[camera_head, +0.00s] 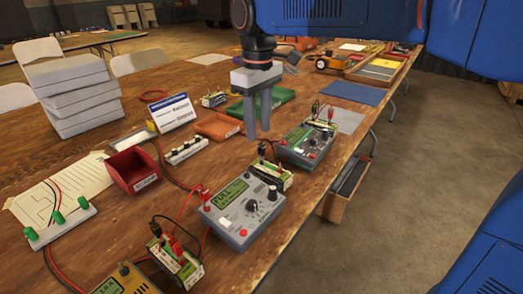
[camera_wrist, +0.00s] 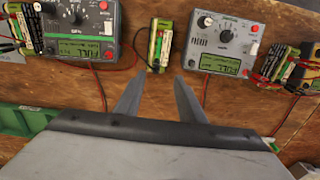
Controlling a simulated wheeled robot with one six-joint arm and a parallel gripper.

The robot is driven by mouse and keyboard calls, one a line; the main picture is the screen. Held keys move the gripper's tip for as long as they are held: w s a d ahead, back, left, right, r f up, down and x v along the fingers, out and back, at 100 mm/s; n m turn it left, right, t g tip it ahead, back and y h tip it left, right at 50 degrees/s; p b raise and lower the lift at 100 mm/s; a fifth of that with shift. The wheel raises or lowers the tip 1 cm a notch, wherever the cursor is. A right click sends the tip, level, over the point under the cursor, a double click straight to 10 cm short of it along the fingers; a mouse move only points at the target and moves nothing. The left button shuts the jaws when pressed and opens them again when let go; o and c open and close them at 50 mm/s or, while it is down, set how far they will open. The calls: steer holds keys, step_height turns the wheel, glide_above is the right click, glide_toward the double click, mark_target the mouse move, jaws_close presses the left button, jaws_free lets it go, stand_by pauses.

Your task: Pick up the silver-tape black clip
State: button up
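Black clips (camera_head: 262,149) stand at a green-and-cream battery pack (camera_head: 271,175) between the grey charger (camera_head: 243,212) and the green charger (camera_head: 306,143). Silver tape is too small to make out on any clip. Other dark clips (camera_head: 316,107) stand at a pack beyond the green charger. My gripper (camera_head: 257,132) points down, open and empty, above the table just behind the middle pack. In the wrist view, my gripper (camera_wrist: 156,83) has its fingers spread, with the middle pack (camera_wrist: 160,42) beyond them. The grey charger (camera_wrist: 222,46) is right and the green charger (camera_wrist: 82,35) left.
A nearer pack (camera_head: 176,262) carries red and green clips beside a yellow charger (camera_head: 124,285). A red bin (camera_head: 132,170), a white terminal strip (camera_head: 187,151) and an orange tray (camera_head: 217,126) stand left. Loose wires cross the table (camera_head: 85,155). Its right edge is close to the chargers.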

mark_target(262, 144)
steer(key=shift+w+d+f, duration=0.1)
steer(key=shift+d+f, duration=0.1)
steer(key=shift+f, duration=1.4)
steer(key=shift+w+d+f, duration=0.1)
steer(key=shift+d+f, duration=0.1)
steer(key=shift+f, duration=1.4)
steer(key=c, duration=0.9)
